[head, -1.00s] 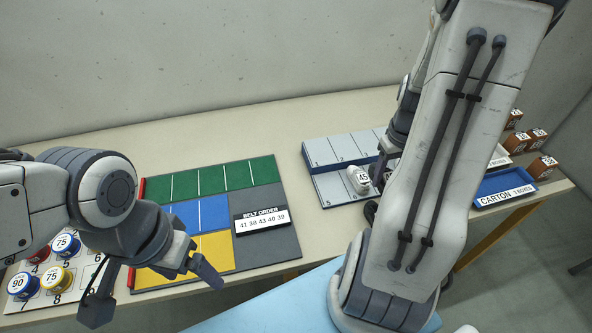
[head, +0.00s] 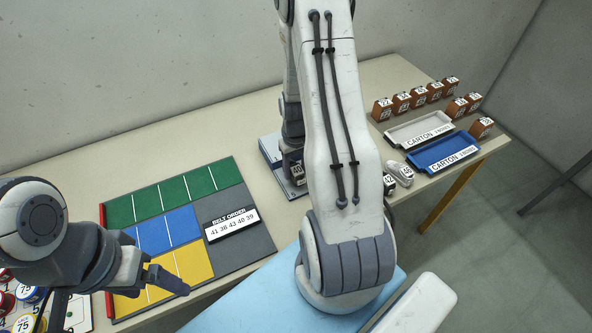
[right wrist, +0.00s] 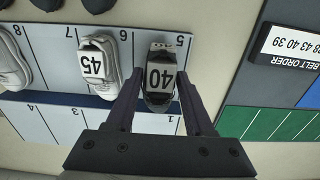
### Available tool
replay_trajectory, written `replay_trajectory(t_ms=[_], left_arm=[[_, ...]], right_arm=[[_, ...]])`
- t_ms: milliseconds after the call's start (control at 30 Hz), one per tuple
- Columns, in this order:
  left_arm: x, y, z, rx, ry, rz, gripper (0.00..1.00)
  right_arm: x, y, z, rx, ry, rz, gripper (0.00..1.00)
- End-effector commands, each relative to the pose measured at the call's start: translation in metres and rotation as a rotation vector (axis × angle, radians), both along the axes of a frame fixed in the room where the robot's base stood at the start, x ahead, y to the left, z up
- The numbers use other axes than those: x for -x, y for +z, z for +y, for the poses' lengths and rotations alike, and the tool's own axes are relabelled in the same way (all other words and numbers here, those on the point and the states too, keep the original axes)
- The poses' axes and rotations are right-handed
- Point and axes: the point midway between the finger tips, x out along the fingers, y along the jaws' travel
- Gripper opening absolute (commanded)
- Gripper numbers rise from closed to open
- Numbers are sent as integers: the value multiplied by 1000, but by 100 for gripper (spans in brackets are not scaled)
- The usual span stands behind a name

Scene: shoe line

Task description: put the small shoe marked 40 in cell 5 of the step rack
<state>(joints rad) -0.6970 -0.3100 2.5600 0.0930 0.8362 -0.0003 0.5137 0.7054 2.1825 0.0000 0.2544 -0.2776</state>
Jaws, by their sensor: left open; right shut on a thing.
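The small dark shoe marked 40 (right wrist: 160,80) is between the fingers of my right gripper (right wrist: 160,98) in the right wrist view. It lies over cell 5 of the step rack (right wrist: 145,45); I cannot tell whether it touches the rack. In the head view the shoe (head: 297,169) shows just under the right gripper (head: 291,150); my right arm hides most of the rack (head: 272,150). A white shoe marked 45 (right wrist: 98,65) sits in cell 6, beside the held shoe. My left gripper (head: 112,299) is open and empty near the yellow cells.
Another white shoe (right wrist: 10,65) shows at the left edge of the right wrist view. The colored board with the belt order sign (head: 231,224) stands left of the rack. Blue (head: 430,153) and white (head: 420,131) carton trays and several brown boxes are at right.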

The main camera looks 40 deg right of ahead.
Motion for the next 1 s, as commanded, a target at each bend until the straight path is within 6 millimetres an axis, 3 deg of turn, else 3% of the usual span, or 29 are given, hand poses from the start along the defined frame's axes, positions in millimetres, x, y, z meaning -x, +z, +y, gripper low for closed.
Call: replay_trajectory(t_ms=[167,567,600,633,1000], left_arm=[[0,5,0,0,0,0,85],[0,1,0,0,0,0,85],[0,2,0,0,0,0,85],[0,2,0,0,0,0,85],[0,5,0,0,0,0,85]], right_arm=[[0,-18,-1,0,0,1,0],[0,-24,-1,0,0,-1,0],[0,-22,-1,0,0,-1,68],[0,-22,-1,0,0,-1,80],[0,-19,-1,0,0,-1,83]])
